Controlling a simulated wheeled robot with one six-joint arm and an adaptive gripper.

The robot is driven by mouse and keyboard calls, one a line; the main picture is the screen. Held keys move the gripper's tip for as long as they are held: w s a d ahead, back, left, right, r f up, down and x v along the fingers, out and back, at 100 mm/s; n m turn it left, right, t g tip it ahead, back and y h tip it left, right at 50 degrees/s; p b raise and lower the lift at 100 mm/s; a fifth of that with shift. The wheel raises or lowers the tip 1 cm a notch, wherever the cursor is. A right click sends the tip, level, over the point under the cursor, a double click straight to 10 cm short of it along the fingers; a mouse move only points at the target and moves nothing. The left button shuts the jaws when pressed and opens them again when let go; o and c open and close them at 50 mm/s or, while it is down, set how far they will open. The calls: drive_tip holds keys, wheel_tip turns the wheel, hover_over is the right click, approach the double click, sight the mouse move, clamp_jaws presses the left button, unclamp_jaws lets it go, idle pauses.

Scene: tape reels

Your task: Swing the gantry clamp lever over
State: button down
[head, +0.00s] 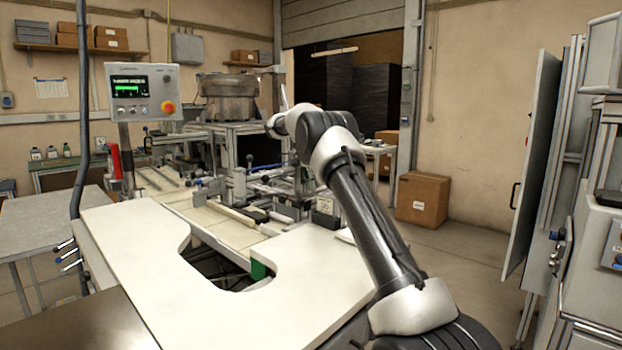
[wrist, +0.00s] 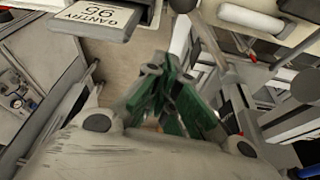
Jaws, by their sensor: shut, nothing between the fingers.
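My gripper (wrist: 174,80) shows in the wrist view with its green-padded fingers drawn together and nothing between them.
A white table (head: 130,240) with a cut-out lies in front of the machine. A control panel (head: 143,91) stands at the left and a metal bowl (head: 228,96) behind. A cardboard box (head: 422,198) is on the floor at right, with open floor before it.

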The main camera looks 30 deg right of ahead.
drive_tip(key=f, duration=0.1)
drive_tip(key=a+f, duration=0.2)
drive_tip(key=f, duration=0.1)
drive_tip(key=shift+s+a, duration=0.15)
drive_tip(key=shift+s, duration=0.1)
drive_tip(key=shift+a, duration=0.15)
